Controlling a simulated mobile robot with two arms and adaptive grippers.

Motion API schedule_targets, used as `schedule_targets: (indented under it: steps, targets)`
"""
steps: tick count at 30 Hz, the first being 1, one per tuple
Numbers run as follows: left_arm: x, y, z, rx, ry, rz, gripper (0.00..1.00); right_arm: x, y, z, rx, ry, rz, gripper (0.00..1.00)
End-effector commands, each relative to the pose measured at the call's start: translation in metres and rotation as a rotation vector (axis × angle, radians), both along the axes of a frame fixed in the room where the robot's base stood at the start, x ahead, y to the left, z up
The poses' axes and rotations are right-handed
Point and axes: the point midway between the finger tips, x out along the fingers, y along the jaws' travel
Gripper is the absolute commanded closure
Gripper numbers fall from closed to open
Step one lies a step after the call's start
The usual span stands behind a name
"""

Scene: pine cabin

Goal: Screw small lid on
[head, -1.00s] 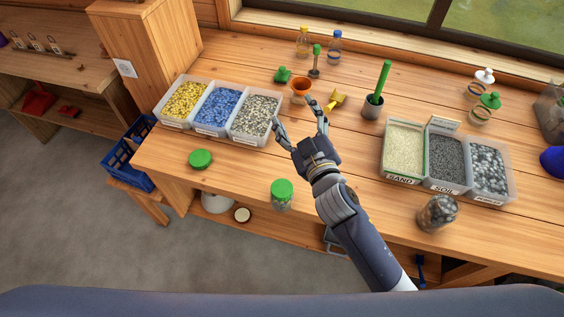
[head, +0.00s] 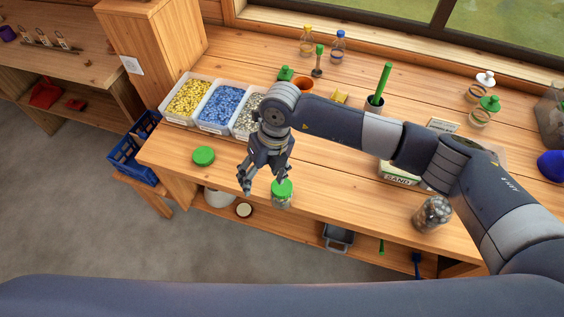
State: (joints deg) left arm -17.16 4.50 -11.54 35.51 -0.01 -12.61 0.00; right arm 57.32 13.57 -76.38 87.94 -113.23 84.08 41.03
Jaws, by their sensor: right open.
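A small glass jar (head: 281,202) stands at the front edge of the workbench. A green lid (head: 283,188) sits on top of it; I cannot tell how tightly it is seated. My right gripper (head: 264,182) points down, open and empty, with its fingers just left of and behind the lid. One finger overlaps the lid's edge in the picture, and I cannot tell whether it touches. Another green lid (head: 203,156) lies flat on the bench to the left. A larger jar of grey pebbles (head: 432,214) stands at the front right. My left gripper is not in view.
Bins of yellow (head: 188,98) and blue pebbles (head: 222,108) stand behind the gripper. My right arm crosses over the bench and partly hides the grey pebble bin and the sand bin (head: 398,178). The bench between the two green lids is clear.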

Motion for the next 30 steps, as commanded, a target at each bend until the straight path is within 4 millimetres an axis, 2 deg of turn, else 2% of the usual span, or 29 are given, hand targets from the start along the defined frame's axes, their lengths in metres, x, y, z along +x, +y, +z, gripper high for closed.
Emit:
schedule_targets:
  steps: [1, 3, 6, 11, 28, 30]
  targets:
    - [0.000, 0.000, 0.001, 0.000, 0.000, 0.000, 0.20, 0.011, -0.016, 0.002, -0.071, -0.032, -0.005, 0.34]
    - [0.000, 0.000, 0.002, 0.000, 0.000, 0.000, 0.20, 0.022, -0.034, 0.003, -0.145, -0.061, -0.015, 0.34]
    - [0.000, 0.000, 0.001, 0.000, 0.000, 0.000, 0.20, 0.029, -0.047, 0.003, -0.199, -0.081, -0.023, 0.34]
    - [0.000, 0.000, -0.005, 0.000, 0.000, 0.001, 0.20, 0.030, -0.049, -0.009, -0.209, -0.085, -0.025, 0.34]
    - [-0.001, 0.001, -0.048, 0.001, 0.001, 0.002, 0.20, 0.028, -0.048, -0.093, -0.206, -0.081, -0.023, 0.34]
    - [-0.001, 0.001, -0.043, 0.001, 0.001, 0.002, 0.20, 0.029, -0.048, -0.085, -0.204, -0.084, -0.023, 0.49]
